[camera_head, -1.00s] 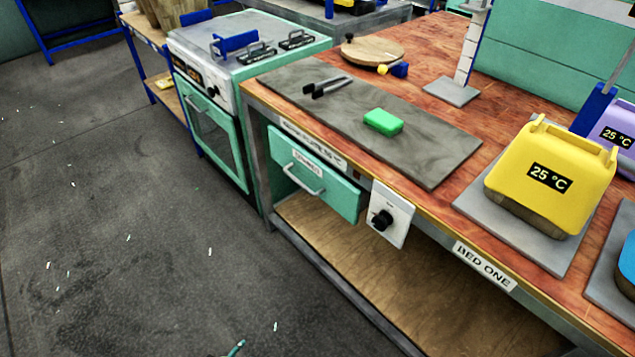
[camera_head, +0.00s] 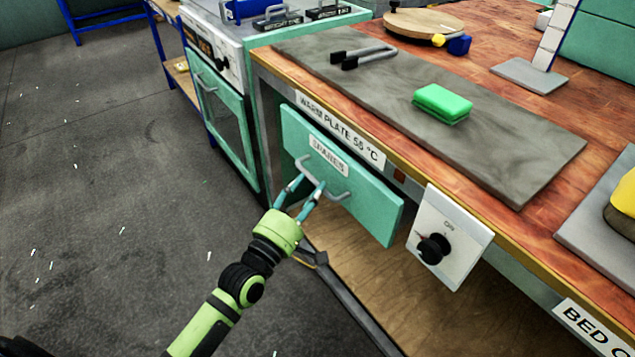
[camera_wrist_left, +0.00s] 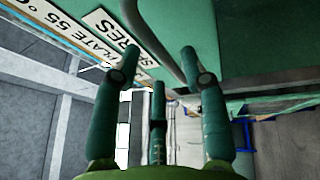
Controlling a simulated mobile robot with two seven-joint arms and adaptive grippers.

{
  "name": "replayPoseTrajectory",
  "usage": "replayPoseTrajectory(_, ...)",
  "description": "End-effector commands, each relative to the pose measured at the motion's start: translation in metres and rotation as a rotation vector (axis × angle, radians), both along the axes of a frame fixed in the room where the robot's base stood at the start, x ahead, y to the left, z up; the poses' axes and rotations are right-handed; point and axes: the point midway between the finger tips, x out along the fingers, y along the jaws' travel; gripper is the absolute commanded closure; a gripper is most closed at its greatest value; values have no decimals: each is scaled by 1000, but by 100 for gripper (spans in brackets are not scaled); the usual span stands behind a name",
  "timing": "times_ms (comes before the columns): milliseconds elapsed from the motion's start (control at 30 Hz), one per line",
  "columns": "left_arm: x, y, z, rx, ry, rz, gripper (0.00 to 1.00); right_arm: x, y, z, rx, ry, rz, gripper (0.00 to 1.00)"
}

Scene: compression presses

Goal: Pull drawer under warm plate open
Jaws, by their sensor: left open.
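The teal drawer (camera_head: 372,208) with a "SPARES" label sits under the bench top, below the "WARM PLATE 55 °C" label (camera_head: 340,130). Its front looks close to the bench edge. The grey warm plate (camera_head: 490,145) lies on top. My left gripper (camera_head: 311,182) is open at the grey drawer handle (camera_head: 335,192), near its left part. In the left wrist view, the handle (camera_wrist_left: 163,38) runs between the spread fingertips of the gripper (camera_wrist_left: 159,58). I cannot tell whether they touch it. My right gripper is not in view.
A white dial box (camera_head: 450,235) hangs right of the drawer. The green oven (camera_head: 225,120) stands to the left. A green sponge-like block (camera_head: 442,102) and dark tongs (camera_head: 362,55) lie on the plate. A wooden shelf (camera_head: 400,290) is below.

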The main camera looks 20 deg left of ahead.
Motion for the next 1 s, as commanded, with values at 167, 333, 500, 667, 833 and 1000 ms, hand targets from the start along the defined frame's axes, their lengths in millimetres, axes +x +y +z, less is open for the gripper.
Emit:
replayPoseTrajectory(167,22,-6,3,1,0,0,56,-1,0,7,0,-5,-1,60)
replayPoseTrajectory(333,28,-8,4,2,1,0,56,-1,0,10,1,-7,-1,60)
replayPoseTrajectory(500,28,-8,4,3,2,0,56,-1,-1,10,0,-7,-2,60)
replayPoseTrajectory(667,28,-8,4,2,1,0,100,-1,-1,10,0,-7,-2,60)
replayPoseTrajectory(833,28,-8,4,1,2,0,100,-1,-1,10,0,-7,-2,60)
replayPoseTrajectory(1000,25,-5,5,3,2,0,100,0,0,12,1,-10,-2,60)
